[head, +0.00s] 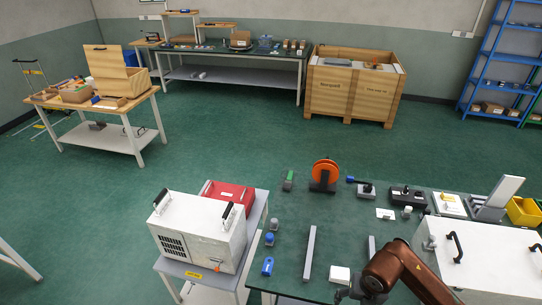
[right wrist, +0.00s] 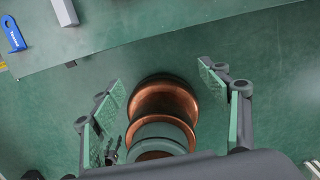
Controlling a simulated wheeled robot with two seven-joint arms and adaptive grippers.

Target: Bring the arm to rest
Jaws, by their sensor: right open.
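My right arm (head: 405,270) is brown and comes in at the bottom right of the head view, bent in front of the green worktable. Its gripper cannot be made out clearly in the head view. In the right wrist view my right gripper (right wrist: 160,85) is open, with its green-padded fingers wide apart and nothing held between them. Copper-coloured round parts of my own body show below, between the fingers. My left arm and gripper are not in view.
The green worktable (head: 285,225) carries an orange reel (head: 324,174), a grey bar (head: 309,252), a blue tool (head: 267,265) and a white case (head: 490,260) close to my right arm. A white machine (head: 197,230) stands on a cart at left. Open floor lies beyond.

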